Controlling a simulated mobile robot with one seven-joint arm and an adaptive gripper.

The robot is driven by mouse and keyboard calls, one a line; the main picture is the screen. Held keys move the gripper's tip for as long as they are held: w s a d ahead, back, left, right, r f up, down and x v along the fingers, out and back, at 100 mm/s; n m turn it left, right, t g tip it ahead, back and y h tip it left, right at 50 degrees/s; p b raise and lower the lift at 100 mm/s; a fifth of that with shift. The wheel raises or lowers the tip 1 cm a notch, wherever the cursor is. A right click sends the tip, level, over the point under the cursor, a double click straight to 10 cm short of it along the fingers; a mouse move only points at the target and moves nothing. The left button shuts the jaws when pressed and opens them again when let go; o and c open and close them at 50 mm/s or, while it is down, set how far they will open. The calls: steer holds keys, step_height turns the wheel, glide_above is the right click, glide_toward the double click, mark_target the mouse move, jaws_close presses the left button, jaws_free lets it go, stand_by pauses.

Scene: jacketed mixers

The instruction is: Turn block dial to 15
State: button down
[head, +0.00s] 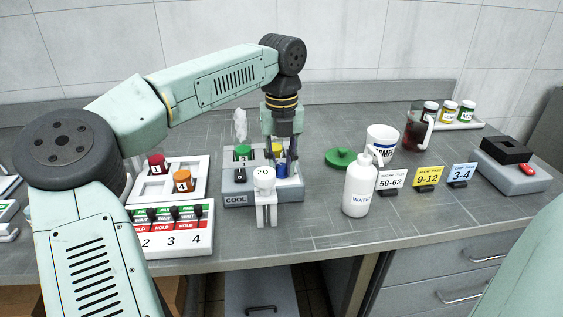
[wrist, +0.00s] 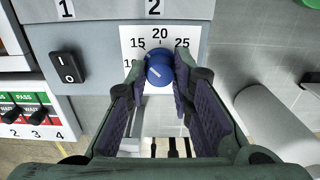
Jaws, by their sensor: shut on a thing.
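The blue block dial (wrist: 159,72) sits on a white scale card (wrist: 127,40) marked 10, 15, 20 and 25 in the wrist view. A pale mark shows on the dial's left part, but I cannot read exactly which number it points to. My gripper (wrist: 160,84) has one finger on each side of the dial and is shut on it. In the head view my gripper (head: 284,166) points down at the right part of the grey block (head: 236,197) labelled COOL. The dial's grip there is partly hidden by my fingers.
A black rocker switch (wrist: 67,66) is left of the dial. A small white stand (head: 267,212) is in front of the block. The white water bottle (head: 357,190) stands close on the right, with a green lid (head: 341,158) behind it. A white tray (head: 196,163) is left.

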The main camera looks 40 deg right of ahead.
mark_target(282, 165)
steer(key=c, duration=1.4)
jaws_free()
steer(key=shift+r, duration=0.1)
step_height(282, 165, up, 12)
